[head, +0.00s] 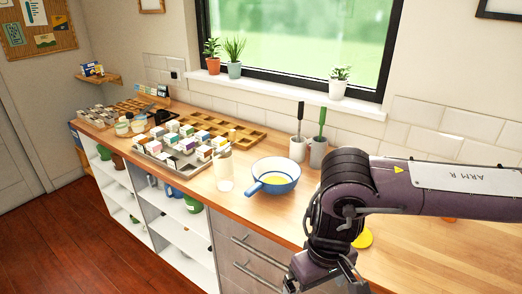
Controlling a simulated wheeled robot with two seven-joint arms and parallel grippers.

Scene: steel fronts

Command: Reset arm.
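My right arm (430,185), purple-grey and marked "ARM R", comes in from the right over the counter. It bends down at a dark joint in front of the counter's edge. Its lower end, with my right gripper (325,284), is at the bottom edge of the head view. The fingertips are not clearly visible, so I cannot tell whether it is open or shut or holds anything. My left arm and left gripper are not in view.
A yellow disc (364,239) lies beside my arm. Drawers (240,262) and white shelves (185,240) are below.

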